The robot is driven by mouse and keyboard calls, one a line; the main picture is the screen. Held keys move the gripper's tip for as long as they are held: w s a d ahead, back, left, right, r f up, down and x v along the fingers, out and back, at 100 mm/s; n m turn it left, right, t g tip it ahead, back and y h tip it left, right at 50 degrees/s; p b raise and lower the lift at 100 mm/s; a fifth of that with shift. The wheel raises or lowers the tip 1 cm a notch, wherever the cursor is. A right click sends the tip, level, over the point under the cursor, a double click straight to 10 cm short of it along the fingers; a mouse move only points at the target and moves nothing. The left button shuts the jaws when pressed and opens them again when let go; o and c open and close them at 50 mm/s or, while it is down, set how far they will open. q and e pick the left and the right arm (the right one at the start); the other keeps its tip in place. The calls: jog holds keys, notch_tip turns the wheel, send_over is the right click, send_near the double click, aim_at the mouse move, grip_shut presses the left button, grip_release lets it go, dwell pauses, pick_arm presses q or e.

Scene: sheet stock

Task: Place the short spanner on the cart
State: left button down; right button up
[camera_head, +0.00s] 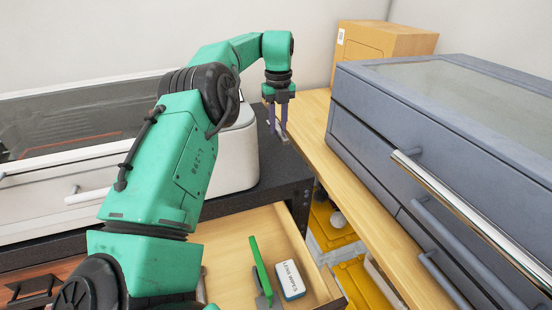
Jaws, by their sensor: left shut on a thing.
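My left gripper (279,125) is at the far end of my green arm, pointing down, near the corner of the dark worktop and the pale wooden top. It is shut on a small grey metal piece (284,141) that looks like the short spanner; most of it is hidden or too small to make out. The pale wooden top (311,133) runs along the grey drawer cabinet. I cannot tell for sure which surface is the cart. My right gripper is not in view.
An open wooden drawer (225,242) holds a green-handled tool (260,256) and a lens wipes box (290,280). A white machine (237,160) stands on the dark worktop (265,185). The grey drawer cabinet (375,120) and a cardboard-coloured box (385,42) stand at right. Yellow bins (328,222) lie below.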

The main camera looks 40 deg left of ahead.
pick_arm(q)
send_over(277, 159)
notch_tip(277, 159, down, 6)
jog(key=shift+w+f+p, duration=0.15)
jog(key=shift+p, duration=0.15)
jog(key=shift+s+d+f, duration=0.1)
jog(key=shift+f, duration=0.55)
jog(key=shift+s+d+f, duration=0.1)
jog(key=shift+f, duration=0.5)
jog(key=shift+w+a+f, duration=0.15)
jog(key=shift+a+f, duration=0.05)
jog(key=shift+f, duration=0.4)
jog(key=c, duration=0.7)
grip_release()
jog(key=shift+d, duration=0.1)
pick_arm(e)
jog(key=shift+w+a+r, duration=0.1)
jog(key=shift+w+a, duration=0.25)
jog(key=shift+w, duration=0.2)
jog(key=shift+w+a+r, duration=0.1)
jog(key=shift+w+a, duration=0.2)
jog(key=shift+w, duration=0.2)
